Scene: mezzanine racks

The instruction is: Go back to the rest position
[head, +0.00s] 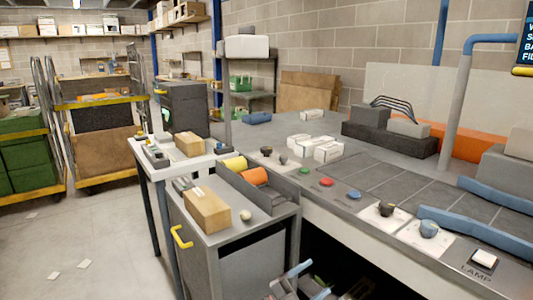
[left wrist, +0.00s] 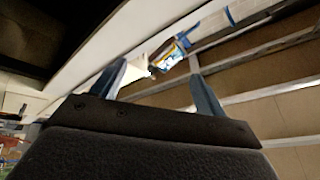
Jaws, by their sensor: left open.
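My left gripper (head: 308,281) shows at the bottom edge of the head view, low in front of the grey bench and right of the grey cart. Its two blue fingers stand apart with nothing between them. In the left wrist view the left gripper (left wrist: 156,62) also has its fingers spread and empty, with beams and brown panels beyond. Part of the left gripper and its arm is cut off by the head view's lower edge. My right gripper is in neither view.
The bench (head: 400,250) has knobs and coloured buttons along its front edge. The grey cart (head: 245,250) carries a cardboard box (head: 207,210) and a tray with rolls. Wheeled cages (head: 100,140) stand at the left. Open floor (head: 90,240) lies left of the cart.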

